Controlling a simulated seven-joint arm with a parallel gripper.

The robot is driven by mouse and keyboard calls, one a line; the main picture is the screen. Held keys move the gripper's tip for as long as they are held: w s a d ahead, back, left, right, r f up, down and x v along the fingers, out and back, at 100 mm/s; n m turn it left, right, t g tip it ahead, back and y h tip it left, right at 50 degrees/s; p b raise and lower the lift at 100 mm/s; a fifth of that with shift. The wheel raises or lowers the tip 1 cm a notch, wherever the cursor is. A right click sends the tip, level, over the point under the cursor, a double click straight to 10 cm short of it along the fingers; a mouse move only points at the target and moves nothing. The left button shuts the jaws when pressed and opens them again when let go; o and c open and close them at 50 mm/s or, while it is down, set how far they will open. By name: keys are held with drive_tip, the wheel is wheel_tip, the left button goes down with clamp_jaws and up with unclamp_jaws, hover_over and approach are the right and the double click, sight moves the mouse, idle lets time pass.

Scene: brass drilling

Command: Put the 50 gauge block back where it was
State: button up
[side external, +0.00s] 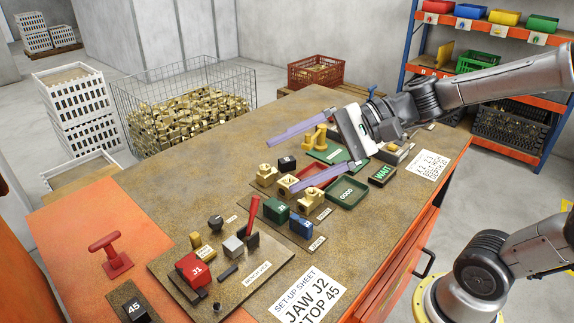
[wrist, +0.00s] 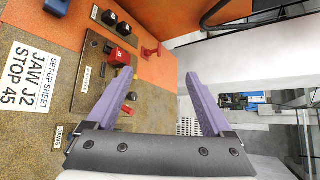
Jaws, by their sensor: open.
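I cannot make out a block marked 50 in either view. A black block marked 45 (side external: 133,308) sits at the near left end of the bench, at the lower picture edge. The wrist view shows two dark blocks side by side, one (wrist: 108,17) and another (wrist: 124,29), with markings too small to read. My gripper (side external: 280,165) has two purple fingers spread wide with nothing between them. It is above the far half of the bench, over the trays and brass parts. In the wrist view the open fingers (wrist: 158,73) also show empty.
A bench vice plate (side external: 170,277) carries a red J1 jaw (side external: 194,268) and an upright red lever (side external: 253,214). A red T-handle (side external: 110,256) stands on the orange area. Green trays, including GOOD (side external: 347,193), and brass parts lie near my gripper. The bench's back left is clear.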

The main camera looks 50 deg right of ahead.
drive_tip(key=w+d+f+m+t+h, duration=0.2)
drive_tip(key=w+d+f+m+t, duration=0.1)
drive_tip(key=w+d+m, duration=0.35)
drive_tip(key=w+d+f+m+t+h, duration=0.1)
drive_tip(key=w+d+f+m+t, duration=0.15)
drive_tip(key=w+d+m, duration=0.35)
drive_tip(key=m+h, duration=0.7)
drive_tip(key=m, duration=0.3)
approach(291, 163)
drive_tip(key=shift+s+a+r+g, duration=0.15)
drive_tip(key=shift+s+a, duration=0.05)
drive_tip(key=shift+s, duration=0.25)
drive_tip(key=shift+s+a+r+g, duration=0.1)
drive_tip(key=shift+s+a+r, duration=0.05)
drive_tip(key=shift+s, duration=0.25)
drive_tip(key=shift+w+d, duration=0.15)
drive_tip(key=shift+d, duration=0.05)
drive_tip(key=x, duration=1.3)
drive_tip(key=shift+w+d, duration=0.15)
drive_tip(key=shift+w, duration=0.1)
drive_tip(key=shift+r, duration=0.1)
